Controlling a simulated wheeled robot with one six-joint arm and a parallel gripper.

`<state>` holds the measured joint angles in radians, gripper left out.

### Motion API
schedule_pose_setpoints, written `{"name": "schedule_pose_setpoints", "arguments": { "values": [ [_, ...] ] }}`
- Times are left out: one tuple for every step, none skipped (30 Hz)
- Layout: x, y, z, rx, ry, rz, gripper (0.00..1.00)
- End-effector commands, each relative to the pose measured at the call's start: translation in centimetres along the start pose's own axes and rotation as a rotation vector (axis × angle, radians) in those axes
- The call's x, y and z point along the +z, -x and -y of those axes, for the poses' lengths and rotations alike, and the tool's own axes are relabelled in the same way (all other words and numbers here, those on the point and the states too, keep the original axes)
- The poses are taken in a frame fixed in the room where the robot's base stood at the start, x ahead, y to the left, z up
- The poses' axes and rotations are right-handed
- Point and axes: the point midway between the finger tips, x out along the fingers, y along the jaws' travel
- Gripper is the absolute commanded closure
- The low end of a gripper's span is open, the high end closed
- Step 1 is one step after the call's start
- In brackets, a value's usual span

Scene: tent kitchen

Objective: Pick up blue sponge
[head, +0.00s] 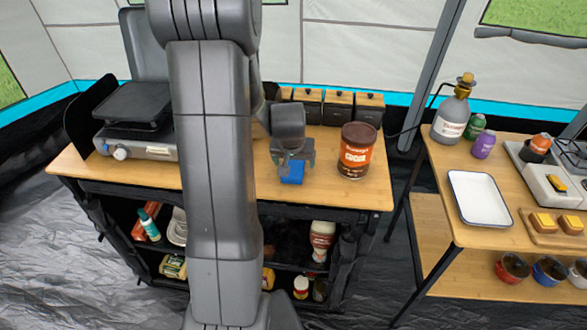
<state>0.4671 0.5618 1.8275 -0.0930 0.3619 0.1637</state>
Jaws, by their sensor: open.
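The blue sponge (291,174) lies on the wooden top of the black-framed table, near its front edge. My gripper (291,160) is open, right over the sponge and close to it, and hides the sponge's rear part. I cannot tell whether the fingers touch the sponge. My arm runs up through the middle of the view and covers part of the tabletop left of the sponge.
A brown cocoa tin (356,151) stands close to the right of my gripper. Several lidded canisters (338,107) stand behind it. A camp stove (135,120) is at the left. A side table holds a white tray (479,198) and a gas bottle (450,121).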

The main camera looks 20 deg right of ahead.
Motion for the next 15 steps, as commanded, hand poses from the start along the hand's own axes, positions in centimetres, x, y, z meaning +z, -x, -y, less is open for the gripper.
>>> {"name": "schedule_pose_setpoints", "arguments": {
  "values": [
    [0.00, -0.01, 0.00, 0.000, 0.000, 0.000, 0.18],
    [0.01, -0.02, 0.00, 0.000, 0.000, 0.000, 0.18],
    [0.02, -0.04, 0.00, 0.000, 0.000, 0.000, 0.18],
    [0.03, -0.06, 0.00, 0.000, 0.000, 0.000, 0.18],
    [0.04, -0.09, 0.01, 0.000, 0.000, 0.000, 0.18],
    [0.06, -0.13, 0.01, 0.000, 0.000, 0.000, 0.18],
    [0.07, -0.16, 0.01, 0.000, 0.000, 0.000, 0.18],
    [0.08, -0.19, 0.01, 0.000, 0.000, 0.000, 0.18],
    [0.09, -0.23, 0.01, 0.000, 0.000, -0.001, 0.18],
    [0.11, -0.26, 0.01, 0.000, 0.000, -0.001, 0.18],
    [0.12, -0.29, 0.01, 0.000, 0.000, -0.001, 0.18],
    [0.13, -0.32, 0.01, 0.000, 0.000, -0.001, 0.18],
    [0.14, -0.35, 0.01, 0.000, 0.000, -0.001, 0.18],
    [0.15, -0.38, 0.01, 0.000, 0.000, -0.001, 0.18],
    [0.17, -0.41, 0.01, 0.000, 0.000, -0.001, 0.18]
  ]
}}
